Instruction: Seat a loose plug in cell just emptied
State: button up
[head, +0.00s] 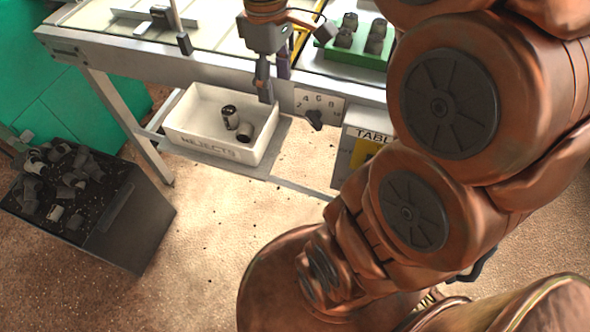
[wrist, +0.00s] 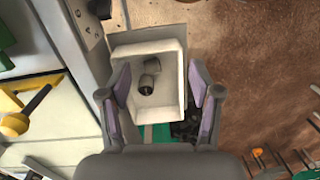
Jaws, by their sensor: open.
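My gripper (head: 272,84) hangs over the right part of the white REJECTS bin (head: 215,153). In the wrist view my gripper (wrist: 160,75) is open, with its two purple-padded fingers apart and nothing between them but the view down into the bin (wrist: 173,103). Two dark-and-grey plugs lie in the bin: one plug (head: 230,117) and another plug (head: 245,132) beside it. A green tray (head: 333,55) on the table at the top holds several grey plugs (head: 344,38). My arm hides the tray's right side, so I cannot tell which cell is empty.
A dark open box (head: 125,215) full of loose plugs and scraps stands on the floor at left. The table's front rail (head: 140,55) runs above the bin.

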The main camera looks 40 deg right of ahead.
jog(key=s+a+f+m, duration=0.3)
jog(key=s+f, duration=0.2)
jog(key=s, duration=0.2)
jog(key=s+a+f+m+g, duration=0.1)
jog(key=s+a+f+m, duration=0.2)
jog(key=s, duration=0.5)
jog(key=shift+a+f, duration=0.45)
jog(key=shift+f, duration=0.45)
notch_tip(320, 180, up, 6)
jog(key=p, duration=0.6)
